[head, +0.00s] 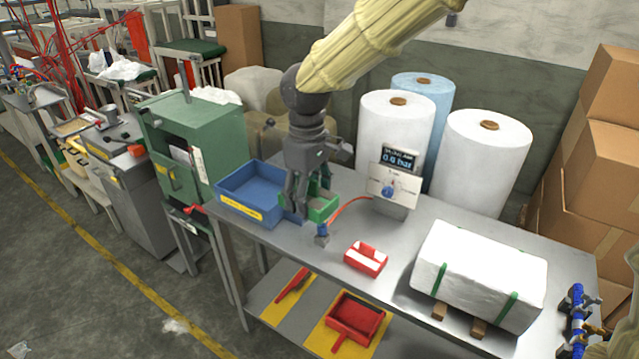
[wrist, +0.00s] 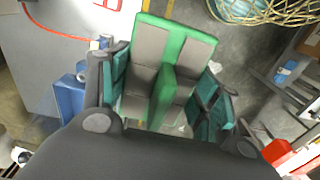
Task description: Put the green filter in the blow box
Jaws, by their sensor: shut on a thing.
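The green filter (wrist: 172,65), a green frame with grey panels, is between the fingers of my gripper (wrist: 160,95) in the wrist view. In the head view my gripper (head: 308,203) points down over the bench, shut on the filter, whose green side (head: 323,208) shows right of the fingers. A blue open-topped box (head: 252,192) with a yellow label stands just left of my gripper; it may be the blow box, as I cannot read the label. The fingers hide its right end. I cannot tell whether the filter touches the bench.
A gauge stand reading 0.6 bar (head: 396,180) has a red hose running to a blue fitting (head: 322,236) near my gripper. A red and white block (head: 366,258) and a strapped white bale (head: 478,275) lie right. White rolls (head: 395,130) stand behind. A green cabinet (head: 195,140) stands left.

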